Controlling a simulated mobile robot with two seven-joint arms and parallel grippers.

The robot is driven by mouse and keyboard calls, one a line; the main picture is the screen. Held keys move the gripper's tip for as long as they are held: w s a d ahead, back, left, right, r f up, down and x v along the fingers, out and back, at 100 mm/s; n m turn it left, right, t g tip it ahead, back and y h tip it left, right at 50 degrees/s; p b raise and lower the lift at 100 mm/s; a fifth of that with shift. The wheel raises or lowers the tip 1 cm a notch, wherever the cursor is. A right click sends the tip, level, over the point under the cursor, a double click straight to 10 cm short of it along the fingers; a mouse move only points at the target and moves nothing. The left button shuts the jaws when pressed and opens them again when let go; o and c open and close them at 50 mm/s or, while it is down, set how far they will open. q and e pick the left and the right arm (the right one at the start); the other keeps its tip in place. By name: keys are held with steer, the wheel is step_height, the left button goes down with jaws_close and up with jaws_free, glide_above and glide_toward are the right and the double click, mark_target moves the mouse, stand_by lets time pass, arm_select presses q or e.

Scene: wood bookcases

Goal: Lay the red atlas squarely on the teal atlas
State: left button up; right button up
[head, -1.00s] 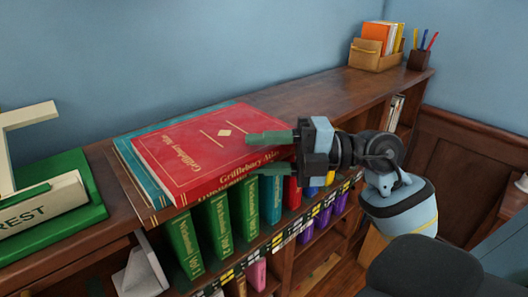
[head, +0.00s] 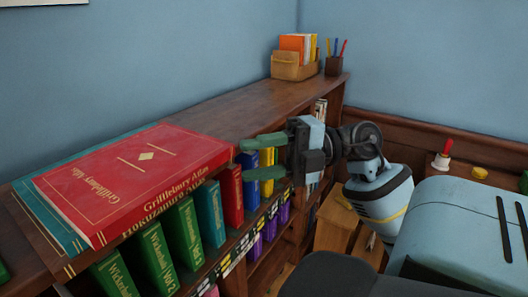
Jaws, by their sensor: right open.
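The red atlas (head: 140,165) lies flat on the teal atlas (head: 47,225) on top of the bookcase at the left of the head view. The teal atlas shows as a strip along the back and left edges of the red one. My right gripper (head: 246,160) is open and empty, its green fingers pointing left, just to the right of the red atlas and apart from it. My left gripper is not in view.
The bookcase top (head: 245,112) is clear behind and to the right of the atlases. An organizer (head: 297,62) and a pen cup (head: 335,65) stand at its far end. Green volumes (head: 153,255) and other books fill the shelf below the front edge.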

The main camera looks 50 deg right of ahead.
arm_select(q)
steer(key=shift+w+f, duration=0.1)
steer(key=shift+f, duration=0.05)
arm_select(e)
steer(key=shift+s+d, duration=0.4)
steer(key=shift+d, duration=0.2)
steer(key=shift+f, duration=0.1)
step_height(320, 180, down, 31)
steer(key=w+a+m+t+h, duration=0.15)
steer(key=m+t+h, duration=0.85)
steer(key=m, duration=1.3)
steer(key=s+a+f+m+g+h, duration=0.1)
steer(key=s+a+f+m+g, duration=0.1)
steer(key=s+a+f+g, duration=0.4)
steer(key=s+a+f+m+g+h, duration=0.2)
steer(key=s+a+f+g, duration=0.4)
steer(key=s+f, duration=1)
steer(key=shift+s+a+f+g, duration=0.35)
steer(key=shift+a+f, duration=0.35)
steer(key=shift+a, duration=0.5)
